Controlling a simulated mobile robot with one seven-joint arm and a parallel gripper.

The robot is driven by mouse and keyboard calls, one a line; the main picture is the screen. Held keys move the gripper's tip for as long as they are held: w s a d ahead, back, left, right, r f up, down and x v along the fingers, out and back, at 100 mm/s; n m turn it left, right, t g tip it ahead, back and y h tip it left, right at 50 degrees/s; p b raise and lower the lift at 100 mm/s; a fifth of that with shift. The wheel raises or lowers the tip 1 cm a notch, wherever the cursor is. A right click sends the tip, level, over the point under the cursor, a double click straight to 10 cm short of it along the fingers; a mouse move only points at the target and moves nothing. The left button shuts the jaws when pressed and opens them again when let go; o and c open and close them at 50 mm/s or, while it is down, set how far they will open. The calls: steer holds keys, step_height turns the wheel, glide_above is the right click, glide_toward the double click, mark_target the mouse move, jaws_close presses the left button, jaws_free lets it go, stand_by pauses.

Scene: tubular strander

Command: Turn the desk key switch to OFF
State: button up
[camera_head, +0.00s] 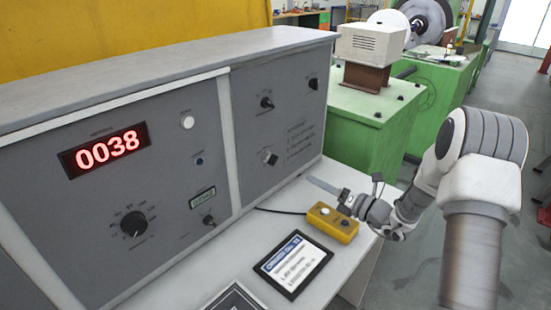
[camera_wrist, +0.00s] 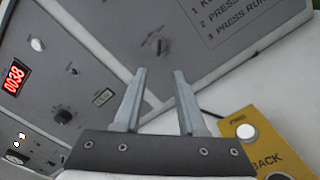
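The likely key switch (camera_head: 270,158) is a small dark knob on a pale plate, low on the right grey panel of the desk. It also shows in the wrist view (camera_wrist: 158,43), just beyond my fingertips and roughly in line with the gap between them. Its exact setting is too small to read. My gripper (camera_head: 311,180) is to the right of the switch, over the desk top, with its fingers pointing toward the panel. In the wrist view my gripper (camera_wrist: 160,74) has its two fingers apart, with nothing between them; they appear short of the switch.
Printed numbered steps (camera_wrist: 230,15) are beside the switch. A yellow button box (camera_head: 333,224) stands on the desk below my gripper, with a cable. A tablet (camera_head: 293,264) lies nearby. The red display (camera_head: 107,152) reads 0038. Other knobs, including a large dial (camera_head: 133,224), are farther left.

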mark_target(274, 159)
steer(key=p+x, duration=0.1)
steer(key=x, duration=1.5)
steer(key=shift+w+a, duration=0.1)
steer(key=shift+a, duration=0.15)
steer(key=shift+c, duration=0.3)
jaws_close()
